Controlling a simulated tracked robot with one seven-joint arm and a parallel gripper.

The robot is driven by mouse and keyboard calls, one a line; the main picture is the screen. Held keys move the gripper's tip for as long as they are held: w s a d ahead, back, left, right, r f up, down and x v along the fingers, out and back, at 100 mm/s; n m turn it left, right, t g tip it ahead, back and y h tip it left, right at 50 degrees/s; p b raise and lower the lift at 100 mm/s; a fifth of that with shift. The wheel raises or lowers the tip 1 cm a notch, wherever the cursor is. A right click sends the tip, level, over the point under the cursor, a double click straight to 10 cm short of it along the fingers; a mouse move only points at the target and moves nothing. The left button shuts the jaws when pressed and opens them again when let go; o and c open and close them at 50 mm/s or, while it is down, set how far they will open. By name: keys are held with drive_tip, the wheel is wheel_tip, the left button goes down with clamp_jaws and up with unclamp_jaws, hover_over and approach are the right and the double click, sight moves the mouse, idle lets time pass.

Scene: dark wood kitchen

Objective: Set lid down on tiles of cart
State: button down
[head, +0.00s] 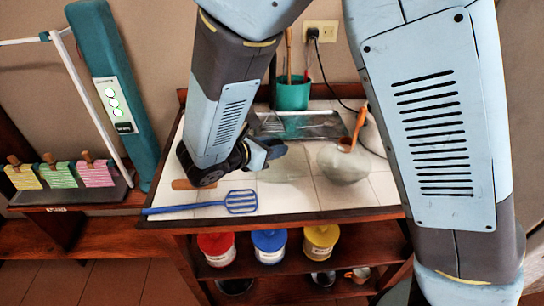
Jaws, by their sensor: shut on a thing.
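My gripper (266,152) is low over the white-tiled top of the cart (331,193), with its dark fingers pointing right. It is shut on what looks like the lid (287,169), a faint, see-through greyish shape at and just below the fingertips. The lid's edges are hard to make out against the tiles. I cannot tell whether it touches them. My arm hides part of the cart's left side.
A blue slotted spatula (241,202) lies along the front edge. A grey rounded vessel (343,165) with an orange-handled utensil (359,124) stands right of the lid. Behind are a clear tray (302,125) and a teal pot (293,95). Bare tiles show at front right.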

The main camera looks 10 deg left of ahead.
drive_tip(key=shift+w+a+f, duration=0.2)
drive_tip(key=shift+a+f, duration=0.05)
drive_tip(key=shift+f, duration=1.65)
drive_tip(key=shift+f, duration=0.1)
drive_tip(key=c, duration=0.7)
unclamp_jaws()
drive_tip(key=v, duration=1.2)
